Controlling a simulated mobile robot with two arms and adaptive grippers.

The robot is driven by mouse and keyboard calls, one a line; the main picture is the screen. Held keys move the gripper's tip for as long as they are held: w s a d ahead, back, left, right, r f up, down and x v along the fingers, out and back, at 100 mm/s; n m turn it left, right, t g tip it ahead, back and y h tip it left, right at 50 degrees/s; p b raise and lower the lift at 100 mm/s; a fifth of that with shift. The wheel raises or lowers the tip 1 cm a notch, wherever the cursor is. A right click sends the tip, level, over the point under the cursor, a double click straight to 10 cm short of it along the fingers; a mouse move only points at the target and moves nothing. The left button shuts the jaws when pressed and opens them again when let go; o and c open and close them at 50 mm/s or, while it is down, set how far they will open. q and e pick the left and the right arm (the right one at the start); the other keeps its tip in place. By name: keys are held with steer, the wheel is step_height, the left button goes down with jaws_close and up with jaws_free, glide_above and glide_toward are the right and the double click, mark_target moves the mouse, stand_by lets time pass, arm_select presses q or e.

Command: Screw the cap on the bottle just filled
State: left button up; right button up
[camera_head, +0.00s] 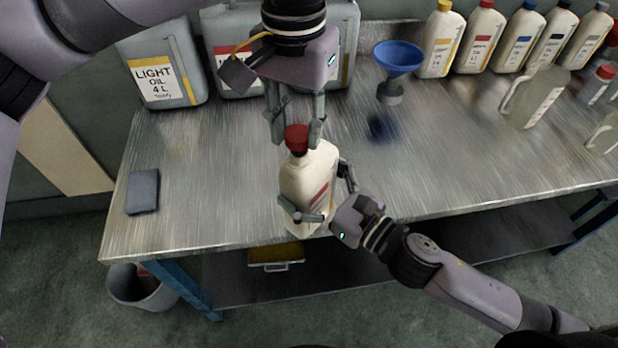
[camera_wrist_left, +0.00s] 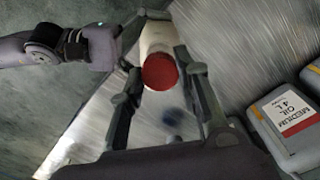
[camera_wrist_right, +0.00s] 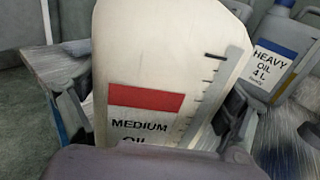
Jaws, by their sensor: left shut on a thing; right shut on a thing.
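The cream bottle (camera_head: 311,170) stands upright near the table's front edge, with a red stripe and the word "MEDIUM" on its label (camera_wrist_right: 146,98). The red cap (camera_head: 296,138) sits at the top of its neck; I cannot tell how tightly it is seated. My left gripper (camera_head: 293,141) comes down from above, shut on the cap; the cap (camera_wrist_left: 159,71) shows between its fingers in the left wrist view. My right gripper (camera_head: 322,196) is shut on the bottle's body from the front right, one finger on each side. The bottle's threads are hidden.
A blue funnel (camera_head: 398,56) stands behind, right of the bottle. Large grey oil cans (camera_head: 166,74) and several capped bottles (camera_head: 480,38) line the back. A dark block (camera_head: 142,191) lies at left.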

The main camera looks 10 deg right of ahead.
stand_by(0.8)
arm_select(q)
steer(key=shift+f, duration=0.9)
steer(key=shift+f, duration=0.55)
